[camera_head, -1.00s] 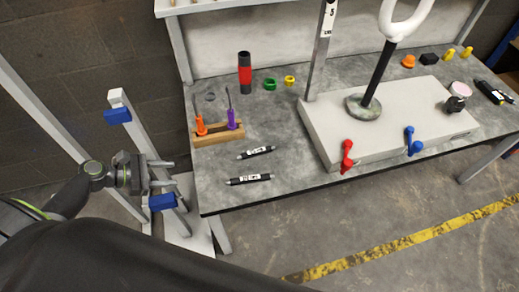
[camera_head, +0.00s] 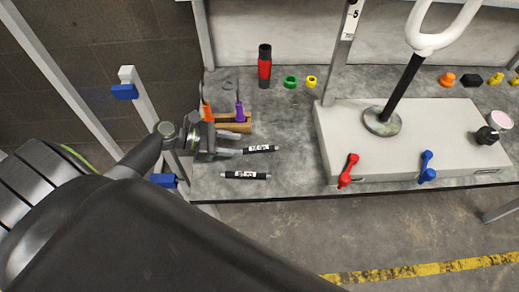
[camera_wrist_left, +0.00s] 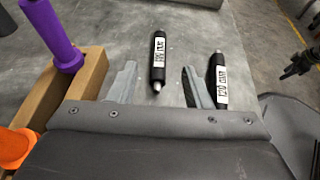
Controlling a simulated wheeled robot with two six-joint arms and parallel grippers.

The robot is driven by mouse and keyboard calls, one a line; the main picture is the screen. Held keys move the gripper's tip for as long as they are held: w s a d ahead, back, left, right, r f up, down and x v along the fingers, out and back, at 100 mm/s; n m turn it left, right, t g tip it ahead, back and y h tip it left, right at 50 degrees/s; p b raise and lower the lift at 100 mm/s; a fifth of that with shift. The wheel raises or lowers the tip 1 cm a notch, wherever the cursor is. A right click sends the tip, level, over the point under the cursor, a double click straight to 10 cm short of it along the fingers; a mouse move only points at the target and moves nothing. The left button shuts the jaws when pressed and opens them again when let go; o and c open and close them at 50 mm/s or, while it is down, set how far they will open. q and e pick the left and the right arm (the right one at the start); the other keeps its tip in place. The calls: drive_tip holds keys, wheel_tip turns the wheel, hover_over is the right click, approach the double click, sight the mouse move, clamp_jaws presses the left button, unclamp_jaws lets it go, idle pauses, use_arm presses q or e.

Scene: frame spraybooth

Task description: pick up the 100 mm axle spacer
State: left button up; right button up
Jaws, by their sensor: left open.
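Two dark axle spacers with white labels lie on the grey bench. The far, slightly shorter one (camera_head: 260,148) looks like the 100 mm spacer, though its label is hard to read. The near, longer one (camera_head: 247,175) lies beside it. My left gripper (camera_head: 234,149) is open just left of the far spacer, jaws facing its end. In the left wrist view the far spacer (camera_wrist_left: 158,60) lies ahead, in line with the gap between the fingers. The near spacer (camera_wrist_left: 220,82) is just outside the right finger.
A wooden rack (camera_head: 235,127) with orange and purple-handled tools stands close beside my left gripper. A red and black cylinder (camera_head: 264,66) and green (camera_head: 290,82) and yellow (camera_head: 311,82) rings are behind. A white fixture block (camera_head: 330,150) with levers stands to the right.

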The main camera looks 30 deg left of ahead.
sight(260, 148)
use_arm(q)
drive_tip(key=x, duration=0.3)
drive_tip(key=shift+w+d+f, duration=0.15)
drive_tip(key=shift+d, duration=0.05)
drive_tip(key=x, duration=0.4)
drive_tip(key=shift+w+d+b, duration=0.15)
drive_tip(key=shift+b, duration=0.25)
drive_tip(key=shift+w+d+f, duration=0.1)
drive_tip(key=shift+d+f, duration=0.05)
drive_tip(key=shift+c, duration=0.8)
clamp_jaws()
use_arm(e)
drive_tip(key=shift+w+a+r, duration=0.35)
drive_tip(key=shift+w+r, duration=0.25)
drive_tip(key=shift+r, duration=0.15)
drive_tip(key=shift+w+r, duration=0.1)
